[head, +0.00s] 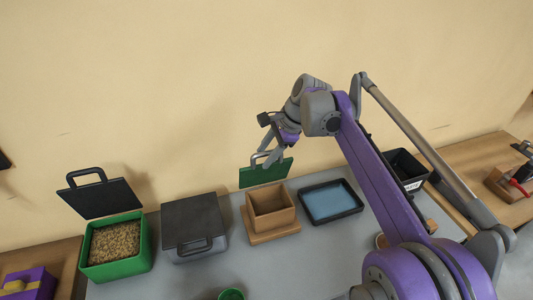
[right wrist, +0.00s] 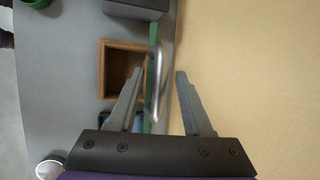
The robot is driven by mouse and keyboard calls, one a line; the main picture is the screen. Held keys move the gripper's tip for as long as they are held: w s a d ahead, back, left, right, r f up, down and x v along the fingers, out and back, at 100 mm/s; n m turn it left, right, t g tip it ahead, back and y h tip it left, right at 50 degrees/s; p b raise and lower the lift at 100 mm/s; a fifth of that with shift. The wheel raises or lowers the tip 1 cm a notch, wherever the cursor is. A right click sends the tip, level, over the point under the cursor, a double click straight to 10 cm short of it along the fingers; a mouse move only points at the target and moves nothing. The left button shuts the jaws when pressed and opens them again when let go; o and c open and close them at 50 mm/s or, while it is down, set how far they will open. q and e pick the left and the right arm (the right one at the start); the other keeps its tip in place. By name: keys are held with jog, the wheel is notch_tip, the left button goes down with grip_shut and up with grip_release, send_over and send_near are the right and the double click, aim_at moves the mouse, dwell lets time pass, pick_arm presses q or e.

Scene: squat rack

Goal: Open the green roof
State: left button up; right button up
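The green roof (head: 262,176) stands nearly upright at the back edge of a small brown wooden box (head: 270,222), whose top is open. A handle stands on the roof's outer side. My right gripper (head: 268,160) is right at the roof's upper part. In the right wrist view the green roof (right wrist: 153,48) shows edge-on, and its metal handle (right wrist: 161,85) lies between the two spread fingers of the right gripper (right wrist: 158,85). I see a gap beside the fingers, so they are not closed on it. My left gripper is not in view.
A grey box with a dark lid (head: 195,222) and a green box of grain with its black lid raised (head: 117,270) stand to the left. A blue-bottomed black tray (head: 330,217) lies to the right, with a black bin (head: 407,168) beyond. A wall closes off the back.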

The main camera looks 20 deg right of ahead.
jog(key=v, duration=1)
jog(key=shift+d+r+p, duration=0.2)
jog(key=shift+r+p, duration=0.15)
jog(key=shift+s, duration=0.15)
jog(key=s+a+f+n+t+h, duration=0.3)
jog(key=s+f+n, duration=1.4)
jog(key=s+f, duration=0.7)
jog(key=shift+s+a+f+h, duration=0.2)
jog(key=shift+f+h, duration=0.25)
jog(key=shift+h, duration=0.35)
jog(key=shift+s, duration=0.1)
